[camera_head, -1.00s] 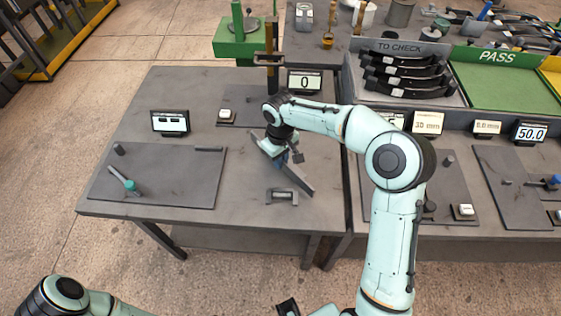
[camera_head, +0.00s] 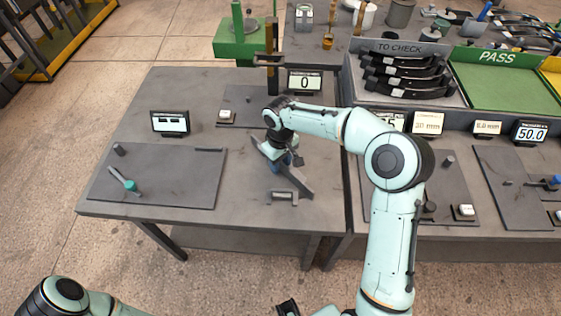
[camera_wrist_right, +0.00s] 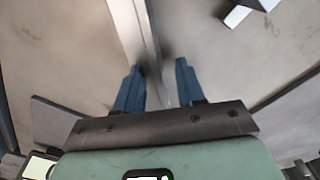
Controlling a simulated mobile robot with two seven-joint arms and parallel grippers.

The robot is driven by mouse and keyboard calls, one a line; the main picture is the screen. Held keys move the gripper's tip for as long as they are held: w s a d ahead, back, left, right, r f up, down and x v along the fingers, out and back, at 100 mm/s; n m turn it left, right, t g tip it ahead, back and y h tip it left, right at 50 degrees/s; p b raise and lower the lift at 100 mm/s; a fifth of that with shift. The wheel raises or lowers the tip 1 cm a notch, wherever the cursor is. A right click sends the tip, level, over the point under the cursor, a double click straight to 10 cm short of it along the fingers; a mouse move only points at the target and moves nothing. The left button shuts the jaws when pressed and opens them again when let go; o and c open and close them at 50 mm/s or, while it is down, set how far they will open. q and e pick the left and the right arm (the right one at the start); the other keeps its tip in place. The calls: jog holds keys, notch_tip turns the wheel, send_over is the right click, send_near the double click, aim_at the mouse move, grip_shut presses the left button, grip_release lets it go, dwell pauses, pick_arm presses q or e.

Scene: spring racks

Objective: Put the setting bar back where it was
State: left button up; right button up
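The setting bar appears to be the long dark grey bar (camera_head: 296,181) lying slantwise on the left table, partly hidden by my right wrist. My right gripper (camera_head: 289,163), with blue fingers, is down at the bar's middle. In the right wrist view the fingers (camera_wrist_right: 158,88) are apart, with a thin grey slab (camera_wrist_right: 146,35), seemingly the bar, running up between them. The slab is close to the left finger, and a gap shows at the right finger.
A small grey bracket (camera_head: 284,197) lies just in front of the bar. A dark plate (camera_head: 200,165) with a teal-handled tool (camera_head: 129,185) is to the left. A display (camera_head: 170,122) and a gauge post (camera_head: 271,60) with a "0" display (camera_head: 304,81) stand behind.

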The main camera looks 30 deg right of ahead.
pick_arm(q)
jog(key=shift+w+r+p, duration=0.55)
jog(key=shift+r+p, duration=0.1)
jog(key=shift+r, duration=0.25)
pick_arm(e)
notch_tip(320, 180, up, 12)
